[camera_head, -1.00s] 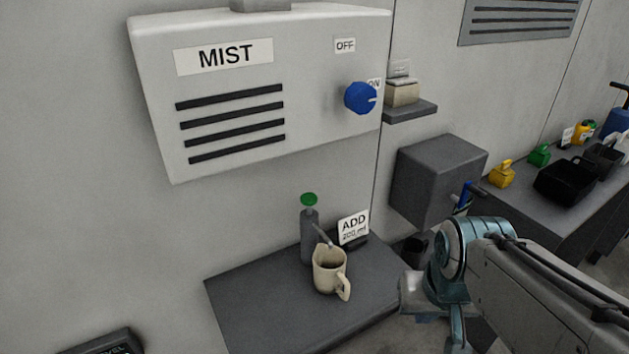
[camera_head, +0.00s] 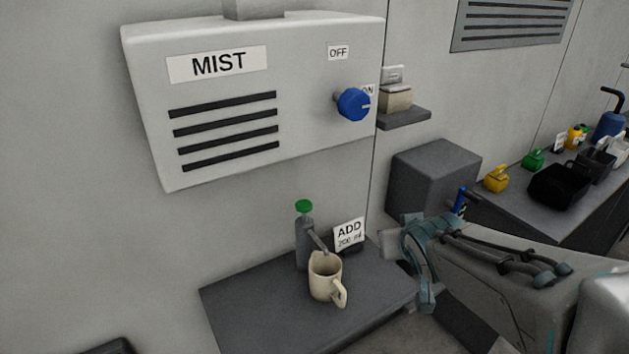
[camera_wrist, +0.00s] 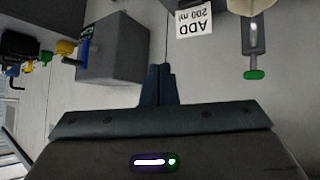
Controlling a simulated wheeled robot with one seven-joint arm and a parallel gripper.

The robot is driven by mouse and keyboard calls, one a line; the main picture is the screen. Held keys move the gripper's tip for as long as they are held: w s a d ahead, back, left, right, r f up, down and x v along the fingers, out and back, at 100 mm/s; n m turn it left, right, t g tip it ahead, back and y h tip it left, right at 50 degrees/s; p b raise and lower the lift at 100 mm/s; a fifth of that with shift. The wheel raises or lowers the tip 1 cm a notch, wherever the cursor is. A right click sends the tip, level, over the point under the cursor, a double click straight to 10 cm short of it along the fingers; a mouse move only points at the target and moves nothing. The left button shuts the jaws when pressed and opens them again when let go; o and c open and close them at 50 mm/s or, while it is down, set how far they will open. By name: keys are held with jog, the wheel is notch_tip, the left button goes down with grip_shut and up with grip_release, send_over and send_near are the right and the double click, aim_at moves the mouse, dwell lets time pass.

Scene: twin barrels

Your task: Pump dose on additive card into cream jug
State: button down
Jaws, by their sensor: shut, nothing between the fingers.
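The cream jug (camera_head: 325,279) stands upright on a dark shelf (camera_head: 262,312), handle to the right. Behind it stands a grey pump bottle (camera_head: 303,243) with a green top (camera_head: 304,206); its spout reaches over the jug's mouth. The additive card (camera_head: 349,234) reads "ADD 200 ml" and stands right of the bottle. My gripper (camera_wrist: 158,68) is shut and empty, right of the card and jug in the head view. The wrist view shows the card (camera_wrist: 195,20) upside down, the green top (camera_wrist: 254,74) and part of the jug (camera_wrist: 252,5). The jug's contents cannot be made out.
A MIST box (camera_head: 255,110) with a blue knob (camera_head: 353,104) pointing to ON hangs above the shelf. A grey box (camera_head: 435,178) is on the wall behind my arm. A side bench (camera_head: 530,205) holds yellow, green and black containers. The shelf's front left is clear.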

jog(key=w+a+r+n+t+y, duration=0.1)
jog(key=w+a+r+n+y, duration=0.1)
jog(key=a+y, duration=0.2)
jog(key=w+a+r+n+t+y, duration=0.1)
jog(key=w+a+r+n+y, duration=0.1)
jog(key=a, duration=0.7)
jog(key=shift+w+a+r+n+t+y, duration=0.3)
jog(key=shift+n+y, duration=0.4)
jog(key=shift+y, duration=0.7)
jog(key=shift+w+f, duration=0.1)
jog(key=b, duration=0.1)
send_over(304, 212)
jog(key=d, duration=0.1)
notch_tip(304, 212, down, 2)
notch_tip(304, 212, down, 3)
jog(key=shift+f+b, duration=0.2)
jog(key=shift+b, duration=0.25)
jog(key=shift+f, duration=0.5)
jog(key=shift+f, duration=0.1)
